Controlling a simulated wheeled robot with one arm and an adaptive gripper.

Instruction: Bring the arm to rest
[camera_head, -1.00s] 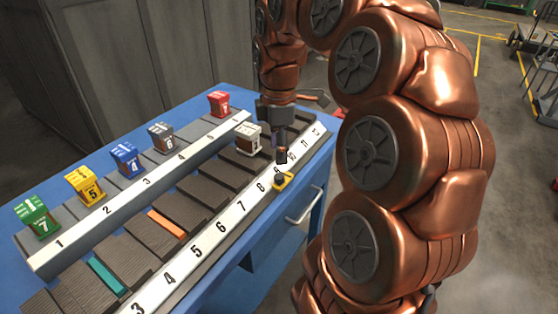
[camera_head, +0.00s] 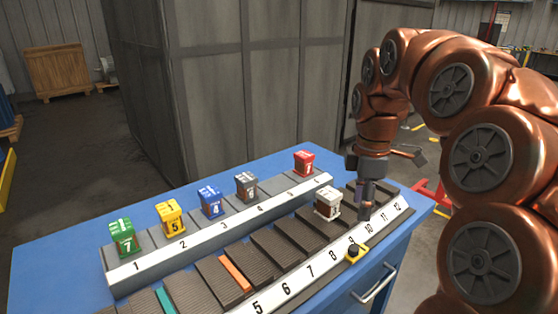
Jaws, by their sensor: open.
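My arm, copper-coloured, arches in from the right of the head view and bends down over the right end of the blue table. My gripper (camera_head: 367,203) hangs pointing down over the numbered stand, close to the right of a white block (camera_head: 328,204). Its jaws are small and partly dark in this view; they look empty. The white block sits on a dark slot of the front row. I cannot tell whether the gripper touches it.
Green (camera_head: 123,237), yellow (camera_head: 171,216), blue (camera_head: 210,202), grey (camera_head: 246,186) and red (camera_head: 304,163) blocks stand along the back row on the blue table (camera_head: 60,262). Grey cabinets stand behind.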

